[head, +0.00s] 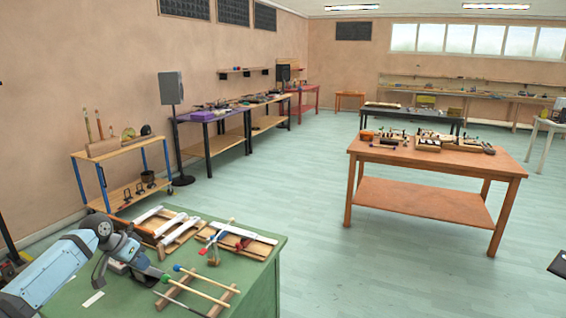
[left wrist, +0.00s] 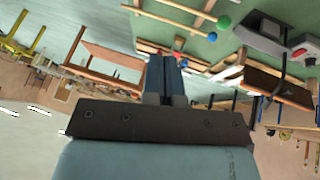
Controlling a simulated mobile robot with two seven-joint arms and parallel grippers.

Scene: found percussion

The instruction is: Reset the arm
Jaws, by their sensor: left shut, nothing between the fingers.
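My left arm (head: 50,272) comes in from the left, bent at a grey joint, over the near green table (head: 258,268). My left gripper (head: 163,277) is low over the table, close to the blue-headed end of a mallet. In the left wrist view its two fingers (left wrist: 168,72) are together, with nothing between them. Mallets with thin wooden sticks (head: 207,292) lie across wooden rails to its right. The left wrist view shows a green ball head (left wrist: 224,22) beyond the fingertips. I cannot tell whether the gripper touches a mallet.
Wooden frames with white bars (head: 180,228) lie at the back of the green table. A blue-legged trolley (head: 120,147) stands behind, and a speaker on a stand (head: 171,90). An orange wooden table (head: 430,203) bears small instruments. The pale floor between the tables is clear.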

